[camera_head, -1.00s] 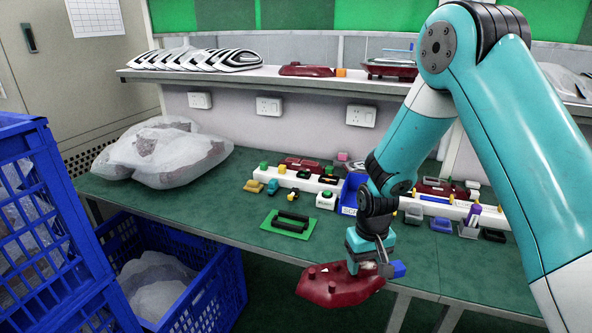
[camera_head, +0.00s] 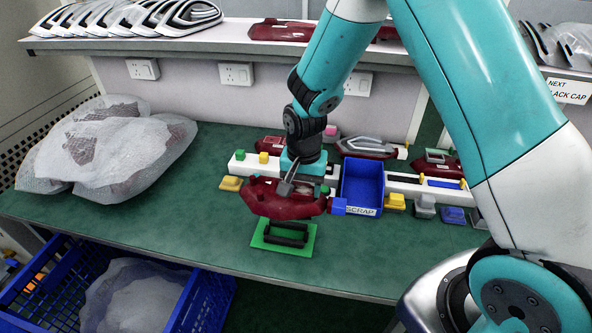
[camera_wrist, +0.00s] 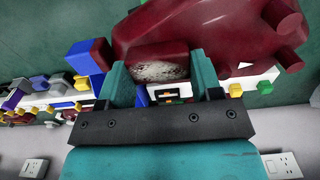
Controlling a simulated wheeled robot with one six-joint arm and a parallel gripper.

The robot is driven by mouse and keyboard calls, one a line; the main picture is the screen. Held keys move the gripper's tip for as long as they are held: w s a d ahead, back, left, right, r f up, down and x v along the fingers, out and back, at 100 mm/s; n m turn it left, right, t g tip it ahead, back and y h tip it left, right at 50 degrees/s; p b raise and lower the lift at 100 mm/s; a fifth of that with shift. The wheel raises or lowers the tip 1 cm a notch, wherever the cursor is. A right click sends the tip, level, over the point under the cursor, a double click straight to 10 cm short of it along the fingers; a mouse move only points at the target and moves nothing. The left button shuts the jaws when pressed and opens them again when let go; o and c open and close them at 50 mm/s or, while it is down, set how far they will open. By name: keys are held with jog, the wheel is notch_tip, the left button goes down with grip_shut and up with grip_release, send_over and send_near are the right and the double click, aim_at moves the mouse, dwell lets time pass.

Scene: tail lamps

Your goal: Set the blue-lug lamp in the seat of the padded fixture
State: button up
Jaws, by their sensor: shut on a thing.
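My gripper (camera_head: 291,181) is shut on a dark red lamp (camera_head: 282,203) and holds it above the bench. The blue lug (camera_head: 339,206) sticks out at the lamp's right end. In the wrist view the fingers (camera_wrist: 162,75) grip a block on the lamp body (camera_wrist: 180,28), with the blue lug (camera_wrist: 86,57) at left. The padded fixture, a green plate (camera_head: 259,241) with black padded bars (camera_head: 287,238), lies on the bench. In the head view the lamp appears just above and behind it, apart from it. The gap's height is hard to judge.
A blue scrap bin (camera_head: 362,188) stands close to the right of the lamp. Behind are a white rail (camera_head: 242,163) and several small coloured parts. White wrapped bundles (camera_head: 105,150) lie at left. The green bench (camera_head: 180,229) is clear left of the fixture.

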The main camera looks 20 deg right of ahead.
aim_at(303, 203)
dwell(0.3)
jog(key=shift+f+b, duration=1.9)
jog(key=shift+f, duration=0.9)
jog(key=shift+f+b, duration=0.75)
jog(key=shift+f, duration=0.75)
jog(key=o, duration=1.5)
notch_tip(303, 203, up, 18)
jog(key=shift+f+b, duration=0.25)
jog(key=shift+b, duration=0.1)
